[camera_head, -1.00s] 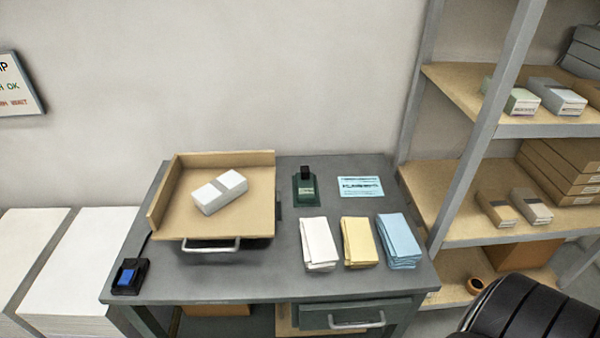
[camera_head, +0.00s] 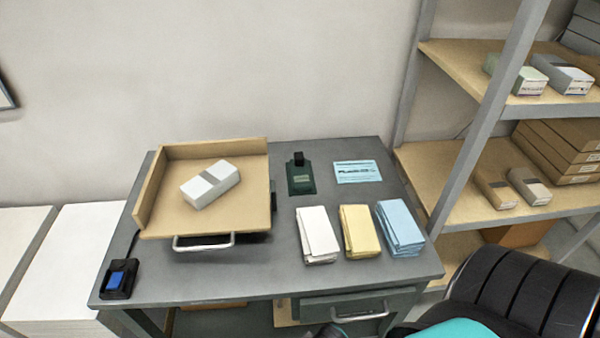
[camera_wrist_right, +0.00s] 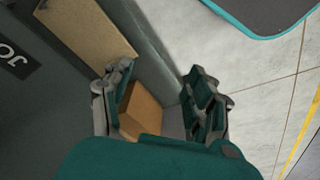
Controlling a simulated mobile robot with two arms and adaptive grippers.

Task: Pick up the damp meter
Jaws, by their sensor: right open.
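A small dark green device with a black upright top (camera_head: 300,178), which looks like the damp meter, stands on the grey bench (camera_head: 250,270) toward the back, between the wooden tray and a light blue card. My right gripper (camera_wrist_right: 160,100) is open in the right wrist view, its fingers apart. The damp meter does not show there. A brown block (camera_wrist_right: 140,110) shows beyond the fingers, and I cannot tell how far away it is. In the head view only a small dark part, perhaps this gripper, shows at the bottom edge. My left gripper is not in view.
The wooden tray (camera_head: 165,215) holds a white banded pack (camera_head: 210,184). White (camera_head: 317,236), yellow (camera_head: 359,232) and blue (camera_head: 399,229) stacks line the bench in front of the meter. A black pad with a blue top (camera_head: 119,279) sits front left. Shelving (camera_head: 480,150) stands right.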

